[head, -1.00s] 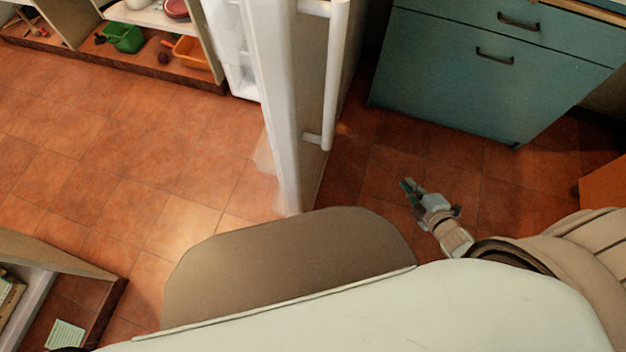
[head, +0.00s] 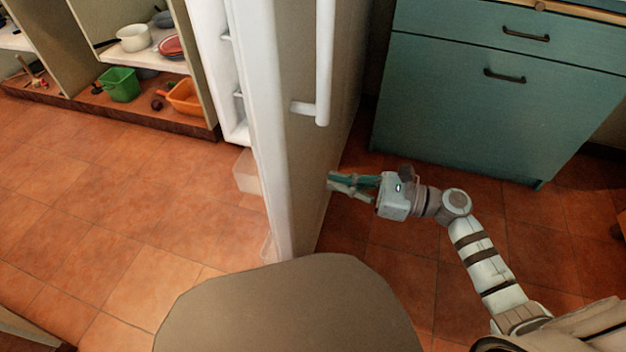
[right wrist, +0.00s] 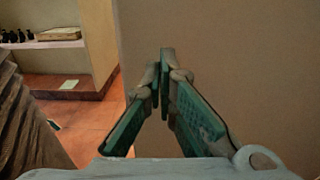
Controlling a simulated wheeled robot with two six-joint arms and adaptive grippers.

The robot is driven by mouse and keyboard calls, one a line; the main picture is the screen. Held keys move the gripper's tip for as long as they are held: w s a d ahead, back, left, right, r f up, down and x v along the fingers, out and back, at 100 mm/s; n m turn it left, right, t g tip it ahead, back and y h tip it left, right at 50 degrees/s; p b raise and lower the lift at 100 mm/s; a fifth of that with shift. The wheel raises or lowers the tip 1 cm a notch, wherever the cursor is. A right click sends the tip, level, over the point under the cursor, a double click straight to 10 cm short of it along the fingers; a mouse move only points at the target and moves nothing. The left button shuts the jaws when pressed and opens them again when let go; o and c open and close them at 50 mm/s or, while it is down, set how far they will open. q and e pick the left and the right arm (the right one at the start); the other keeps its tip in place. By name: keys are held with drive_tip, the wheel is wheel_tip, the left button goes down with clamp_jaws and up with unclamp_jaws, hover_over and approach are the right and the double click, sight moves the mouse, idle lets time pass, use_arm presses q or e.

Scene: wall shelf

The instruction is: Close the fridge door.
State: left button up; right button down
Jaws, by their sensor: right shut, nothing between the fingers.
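The fridge door (head: 305,170) stands open in the head view, its edge toward me and its inner side with shelves facing left. A white vertical handle (head: 325,65) is on its outer face, on the right. My right gripper (head: 332,184) is shut and empty, just right of the door's outer face and below the handle. In the right wrist view the shut fingertips (right wrist: 166,55) point at the plain outer face of the door (right wrist: 230,60); I cannot tell whether they touch it. My left gripper is not in view.
A teal cabinet (head: 480,110) with drawers stands at the right back. An open shelf unit at the left back holds a green bin (head: 119,84), an orange bin (head: 184,97) and a white pot (head: 133,38). The tiled floor (head: 120,200) left of the door is clear.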

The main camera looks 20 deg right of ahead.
sight(299, 175)
drive_tip(key=x, duration=0.5)
drive_tip(key=shift+w+a+b, duration=0.15)
drive_tip(key=shift+a+b, duration=0.15)
drive_tip(key=shift+w, duration=0.1)
